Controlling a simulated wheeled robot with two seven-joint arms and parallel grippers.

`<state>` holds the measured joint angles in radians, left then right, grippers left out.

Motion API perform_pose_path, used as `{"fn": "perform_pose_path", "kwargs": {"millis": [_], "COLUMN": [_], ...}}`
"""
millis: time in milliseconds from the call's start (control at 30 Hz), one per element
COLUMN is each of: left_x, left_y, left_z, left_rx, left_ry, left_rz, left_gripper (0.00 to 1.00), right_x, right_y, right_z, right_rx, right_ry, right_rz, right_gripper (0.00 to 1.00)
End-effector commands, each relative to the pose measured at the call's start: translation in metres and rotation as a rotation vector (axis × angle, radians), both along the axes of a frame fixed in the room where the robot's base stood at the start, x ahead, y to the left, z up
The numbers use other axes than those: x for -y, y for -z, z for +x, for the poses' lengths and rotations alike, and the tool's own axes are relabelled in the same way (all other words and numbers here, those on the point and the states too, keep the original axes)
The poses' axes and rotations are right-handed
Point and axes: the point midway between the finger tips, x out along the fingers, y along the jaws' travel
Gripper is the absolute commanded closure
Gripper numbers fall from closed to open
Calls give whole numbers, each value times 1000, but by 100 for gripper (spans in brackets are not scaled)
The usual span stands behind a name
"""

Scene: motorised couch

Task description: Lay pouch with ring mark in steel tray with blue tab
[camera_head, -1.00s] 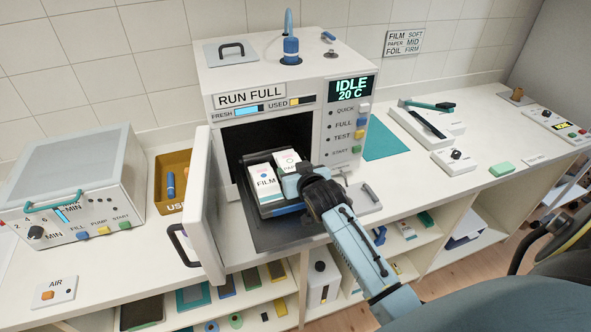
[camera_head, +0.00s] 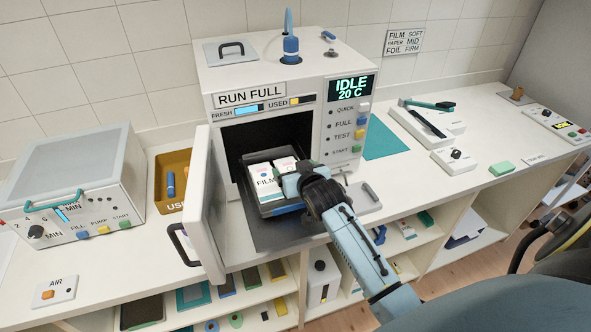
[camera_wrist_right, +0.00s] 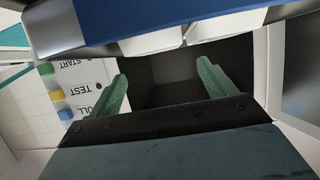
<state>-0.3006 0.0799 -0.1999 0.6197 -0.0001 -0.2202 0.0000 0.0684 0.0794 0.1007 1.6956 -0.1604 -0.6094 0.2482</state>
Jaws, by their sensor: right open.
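A steel tray with a blue front (camera_head: 277,210) sits at the mouth of the open machine chamber. Two white pouches lie side by side in it. The left pouch (camera_head: 264,186) reads FILM; the right pouch (camera_head: 285,164) is partly hidden by my gripper. Small marks show on the pouches, but I cannot tell which is a ring. My right gripper (camera_head: 288,185) is over the tray's right front. In the right wrist view its green fingers (camera_wrist_right: 162,88) are apart with nothing between them. The blue part (camera_wrist_right: 165,14) and white pouch ends (camera_wrist_right: 150,42) show above them. My left gripper is out of view.
The machine's white door (camera_head: 208,205) stands open at left. An ochre bin (camera_head: 174,160) is behind it. A white box with a lid (camera_head: 75,185) is at far left. A teal mat (camera_head: 386,142) and a sealer-like device (camera_head: 425,120) are at right.

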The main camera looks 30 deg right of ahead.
Motion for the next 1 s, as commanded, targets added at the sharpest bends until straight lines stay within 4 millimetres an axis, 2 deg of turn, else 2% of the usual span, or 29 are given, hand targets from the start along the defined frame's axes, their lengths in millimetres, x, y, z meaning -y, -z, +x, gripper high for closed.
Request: {"fn": "perform_pose_path", "kwargs": {"millis": [167, 400, 600, 767, 1000], "left_x": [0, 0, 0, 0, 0], "left_y": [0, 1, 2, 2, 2], "left_z": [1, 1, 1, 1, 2], "left_rx": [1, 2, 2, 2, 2], "left_ry": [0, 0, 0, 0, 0], "left_rz": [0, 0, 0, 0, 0], "left_gripper": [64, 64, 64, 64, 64], "right_x": [0, 0, 0, 0, 0], "right_y": [-12, -58, -89, -99, -100], "right_z": [1, 1, 1, 0, 0], "right_rx": [3, 7, 4, 1, 0], "right_ry": [0, 0, 0, 0, 0], "right_rz": [-1, -2, 0, 0, 0], "right_gripper": [17, 17, 17, 17, 17]}}
